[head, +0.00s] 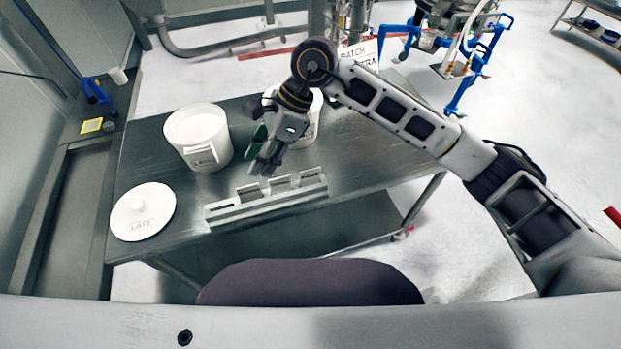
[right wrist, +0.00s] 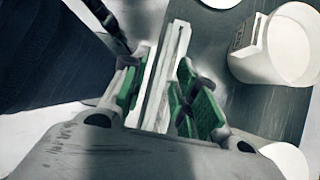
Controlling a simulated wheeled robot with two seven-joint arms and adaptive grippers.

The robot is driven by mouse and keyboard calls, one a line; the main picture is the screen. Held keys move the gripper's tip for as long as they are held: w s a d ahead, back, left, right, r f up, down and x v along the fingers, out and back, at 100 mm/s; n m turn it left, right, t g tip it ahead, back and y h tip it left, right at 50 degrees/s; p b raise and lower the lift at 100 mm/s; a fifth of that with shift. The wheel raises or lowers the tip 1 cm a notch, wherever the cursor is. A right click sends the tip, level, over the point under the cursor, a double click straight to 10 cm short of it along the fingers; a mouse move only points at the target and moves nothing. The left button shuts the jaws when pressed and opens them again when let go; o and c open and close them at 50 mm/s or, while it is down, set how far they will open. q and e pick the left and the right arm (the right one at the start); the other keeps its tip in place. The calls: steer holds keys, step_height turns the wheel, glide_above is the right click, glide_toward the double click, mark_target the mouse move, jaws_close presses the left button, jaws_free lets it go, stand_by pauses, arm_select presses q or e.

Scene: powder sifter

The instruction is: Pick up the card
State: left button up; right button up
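A light metal rack (head: 228,210) lies along the front of the steel table. Three small grey cards stand in it: a left card (head: 249,193), a middle card (head: 280,184) and a right card (head: 309,176). My right gripper (head: 262,162) hangs just behind and above the rack, near the left and middle cards, with green finger pads. In the right wrist view the gripper (right wrist: 165,92) has its pads spread, with the long pale rack (right wrist: 168,58) showing between them. I see no card clearly held. My left gripper is out of view.
A white bucket (head: 198,135) stands behind the rack, and another white bucket (head: 312,122) is partly hidden by my right arm. A white lid (head: 143,211) lies at the table's left end. A white sign with lettering (head: 362,52) shows behind my arm.

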steer(key=w+d+t+h, duration=0.2)
steer(key=w+d+h, duration=0.4)
steer(key=d, duration=0.5)
steer(key=shift+w+t, duration=0.4)
steer(key=shift+a+f, duration=0.1)
steer(key=shift+f, duration=0.15)
steer(key=p, duration=0.2)
glide_above(310, 173)
steer(key=shift+w+d+f, duration=0.1)
steer(key=shift+d+f, duration=0.1)
steer(key=shift+f, duration=1.9)
steer(key=shift+w+d+f, duration=0.1)
steer(key=shift+d+f, duration=0.05)
steer(key=shift+f, duration=1.95)
steer(key=shift+f, duration=0.1)
steer(key=shift+s+a+f+p, duration=0.15)
steer(key=shift+f+p, duration=0.1)
steer(key=shift+f, duration=0.35)
steer(key=shift+w+a+f+p, duration=0.1)
steer(key=shift+a+f+p, duration=0.1)
steer(key=shift+f, duration=1.7)
